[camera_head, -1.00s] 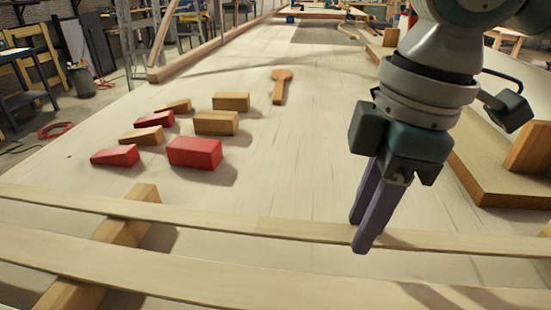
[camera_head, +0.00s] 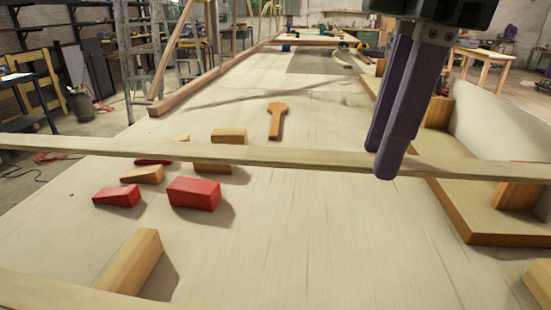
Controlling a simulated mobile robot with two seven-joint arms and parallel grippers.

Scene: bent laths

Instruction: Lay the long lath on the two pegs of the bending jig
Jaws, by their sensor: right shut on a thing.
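A long pale lath (camera_head: 280,156) runs across the whole camera_head view, raised above the bench. My right gripper (camera_head: 385,160) is shut on it right of the picture's middle, its dark purple fingers pointing down. Both ends of the lath run out of view. A second pale lath (camera_head: 50,289) lies low at the bottom left. I cannot make out the two pegs of the bending jig. A wooden base with an upright block (camera_head: 470,222) is at the right; I cannot tell whether it belongs to the jig. My left gripper is out of view.
Red blocks (camera_head: 194,193) and tan blocks (camera_head: 229,135) lie on the bench at left, partly behind the raised lath. A wooden mallet-like tool (camera_head: 277,120) lies beyond them. Wooden supports lie at lower left (camera_head: 130,262) and lower right (camera_head: 538,283). The bench middle (camera_head: 320,240) is clear.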

